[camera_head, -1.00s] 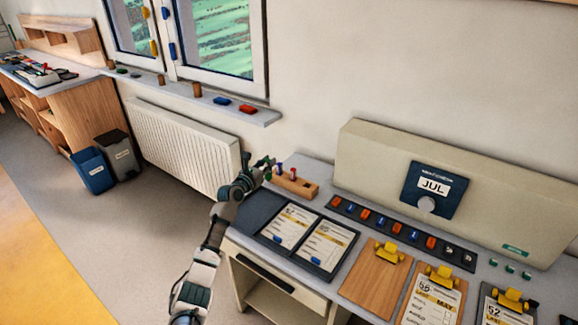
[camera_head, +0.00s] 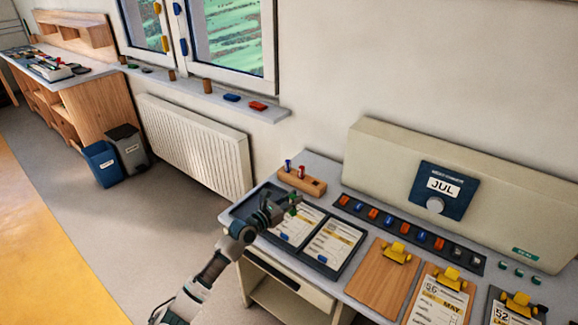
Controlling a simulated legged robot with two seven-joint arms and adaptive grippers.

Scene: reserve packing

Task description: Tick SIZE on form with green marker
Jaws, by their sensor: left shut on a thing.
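My left gripper (camera_head: 284,206) is shut on the green marker (camera_head: 295,198), a small green tip at its fingers. It is in front of the wooden marker block (camera_head: 314,186), over the upper left of the dark tray (camera_head: 249,203). The block holds a blue marker (camera_head: 288,165) and a red marker (camera_head: 301,171). Two printed forms lie in the tray, a left form (camera_head: 304,222) partly covered by my gripper, and a right form (camera_head: 331,243) in full view. Their small print is too small to read. My right gripper is not in view.
A row of red and blue pieces sits in a dark strip (camera_head: 400,232) behind the forms. Clipboards with yellow clips, one bare (camera_head: 379,280), lie to the right. A beige panel with a JUL dial (camera_head: 441,187) stands at the back.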

